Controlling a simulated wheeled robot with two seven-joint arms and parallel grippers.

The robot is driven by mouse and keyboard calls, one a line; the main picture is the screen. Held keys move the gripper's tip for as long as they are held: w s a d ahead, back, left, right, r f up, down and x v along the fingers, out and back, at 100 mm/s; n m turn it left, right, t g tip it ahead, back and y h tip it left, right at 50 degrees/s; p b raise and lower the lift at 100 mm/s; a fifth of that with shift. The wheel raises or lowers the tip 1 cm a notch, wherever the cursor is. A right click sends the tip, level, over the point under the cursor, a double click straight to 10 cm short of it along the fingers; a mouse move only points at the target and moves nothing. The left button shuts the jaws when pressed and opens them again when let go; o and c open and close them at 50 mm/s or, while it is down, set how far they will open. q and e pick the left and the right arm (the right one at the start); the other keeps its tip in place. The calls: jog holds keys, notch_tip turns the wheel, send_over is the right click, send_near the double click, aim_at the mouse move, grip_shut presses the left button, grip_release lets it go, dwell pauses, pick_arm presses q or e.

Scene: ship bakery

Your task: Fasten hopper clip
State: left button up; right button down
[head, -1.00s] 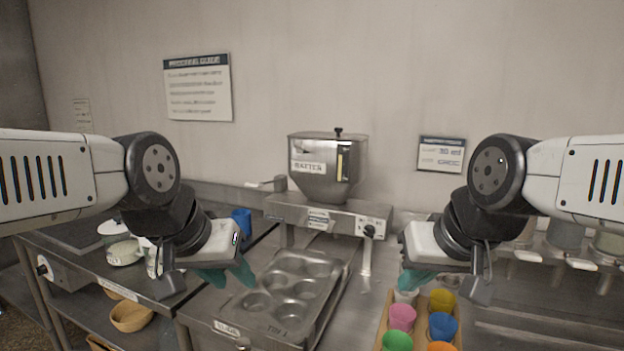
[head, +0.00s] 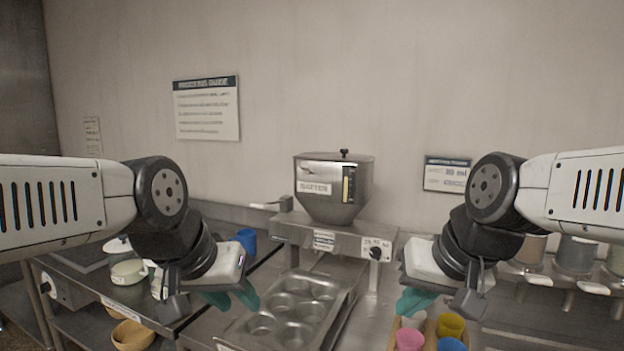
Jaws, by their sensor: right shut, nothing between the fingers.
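The steel hopper (head: 331,206), labelled as batter, stands upright on its metal stand (head: 342,238) at the centre back. A lid with a dark knob (head: 344,153) is on top. A short handle-like piece (head: 268,205) sticks out to the left of the hopper; I cannot make out a clip for certain. My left gripper (head: 232,297), with teal fingers, is open and empty, low and left of the hopper. My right gripper (head: 413,301) is shut and empty, low and right of it. Both are well apart from the hopper.
A muffin tin (head: 257,318) lies below the hopper between my grippers. Coloured cups (head: 409,340) stand below my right gripper. A blue cup (head: 246,240) and a white-rimmed pot (head: 128,272) are at left. Several canisters (head: 576,254) are at far right.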

aim_at(307, 170)
jog(key=w+a+r+m+g+y, duration=0.1)
jog(key=w+a+m+g+y, duration=0.3)
jog(key=w+a+m+y, duration=0.7)
jog(key=w+d+r+m+t+y, duration=0.1)
jog(key=w+m+t, duration=0.3)
jog(key=w+m, duration=0.5)
jog(key=w+r+m+t+y, duration=0.1)
jog(key=w+m+t+y, duration=0.2)
jog(key=w+m, duration=0.6)
jog(key=w+t, duration=0.1)
jog(key=w, duration=0.2)
jog(key=shift+w+d+r, duration=0.35)
jog(key=shift+d+r, duration=0.05)
jog(key=shift+a, duration=0.1)
jog(key=w+a+r, duration=0.5)
jog(key=w+a, duration=0.1)
jog(key=a, duration=0.1)
jog(key=shift+w+a+r, duration=0.25)
jog(key=shift+a, duration=0.15)
